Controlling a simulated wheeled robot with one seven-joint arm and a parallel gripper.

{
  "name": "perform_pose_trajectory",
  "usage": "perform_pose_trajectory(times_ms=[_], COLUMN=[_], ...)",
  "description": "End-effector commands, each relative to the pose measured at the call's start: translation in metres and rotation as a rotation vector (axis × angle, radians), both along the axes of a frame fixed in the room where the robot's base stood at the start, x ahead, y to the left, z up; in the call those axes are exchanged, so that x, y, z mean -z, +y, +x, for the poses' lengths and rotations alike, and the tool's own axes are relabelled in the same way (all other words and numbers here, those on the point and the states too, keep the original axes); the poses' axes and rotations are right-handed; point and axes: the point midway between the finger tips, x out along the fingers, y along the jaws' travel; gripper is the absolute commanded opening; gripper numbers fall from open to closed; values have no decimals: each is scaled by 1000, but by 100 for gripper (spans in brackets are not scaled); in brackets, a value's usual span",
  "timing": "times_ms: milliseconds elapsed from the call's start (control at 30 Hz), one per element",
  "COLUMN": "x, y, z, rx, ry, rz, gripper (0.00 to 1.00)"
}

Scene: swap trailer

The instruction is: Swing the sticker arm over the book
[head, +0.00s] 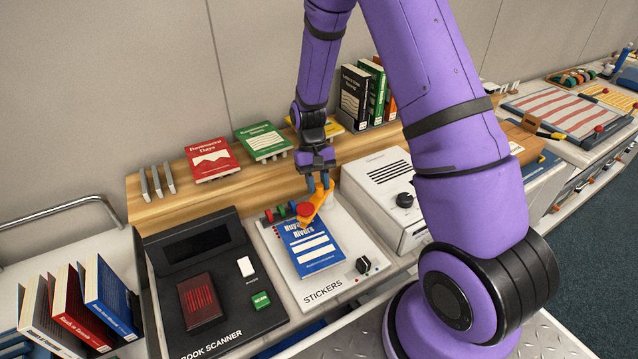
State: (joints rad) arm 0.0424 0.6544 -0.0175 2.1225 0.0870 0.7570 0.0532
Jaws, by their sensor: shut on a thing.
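The blue book (315,262) lies flat on the white sticker station (283,272), which is marked STICKERS. The orange sticker arm (322,210) reaches over the book's top edge and covers part of its title. A red round part (305,209) sits at the arm's left end. My gripper (319,186) points down at the sticker arm from behind and is shut on it. The exact contact between the fingertips and the arm is small and hard to make out.
A black book scanner (205,290) stands to the left and a white box with a dial (388,195) to the right. Red (212,160) and green (263,141) books rest on the wooden ledge behind. A rack of books (75,300) stands at the front left.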

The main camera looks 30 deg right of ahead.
Motion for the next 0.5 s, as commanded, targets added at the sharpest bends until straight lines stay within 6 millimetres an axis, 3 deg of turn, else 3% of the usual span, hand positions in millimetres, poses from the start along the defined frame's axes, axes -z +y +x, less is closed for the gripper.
perform_pose_trajectory(times_ms=[400,433,500], x=[0,0,0], y=[0,1,1], z=[1,1,1], rx=[8,8,8], ry=[-1,-1,-1], rz=[0,0,0], gripper=[0,35,51])
